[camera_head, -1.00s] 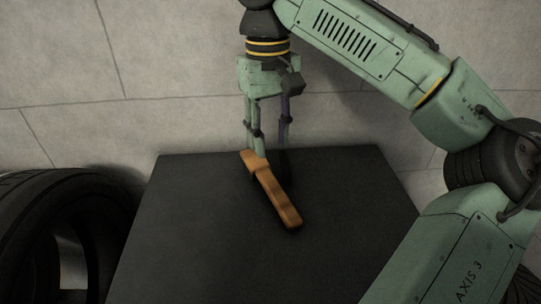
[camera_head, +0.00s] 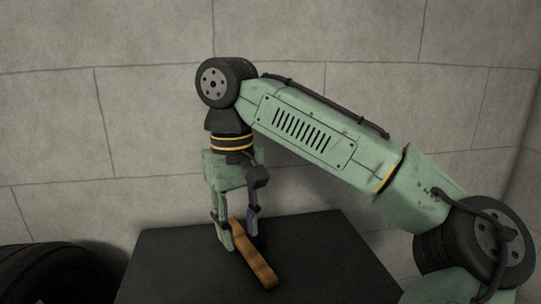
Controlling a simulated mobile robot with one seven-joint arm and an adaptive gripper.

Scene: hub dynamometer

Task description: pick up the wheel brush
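The wheel brush (camera_head: 257,262) shows as an orange-brown bar lying aslant on a black table top (camera_head: 185,265), its near end toward the lower right. My gripper (camera_head: 239,240) points down over the far end of the brush. One finger is at the left side of the brush and the other at its right, with a gap between them. I cannot tell whether either finger touches the brush. The brush's far end is partly hidden at the fingers, and no bristles can be made out.
A black tyre (camera_head: 50,275) stands at the lower left, beside the table. A grey block wall (camera_head: 100,100) rises close behind the table. The table top is bare to the left and right of the brush.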

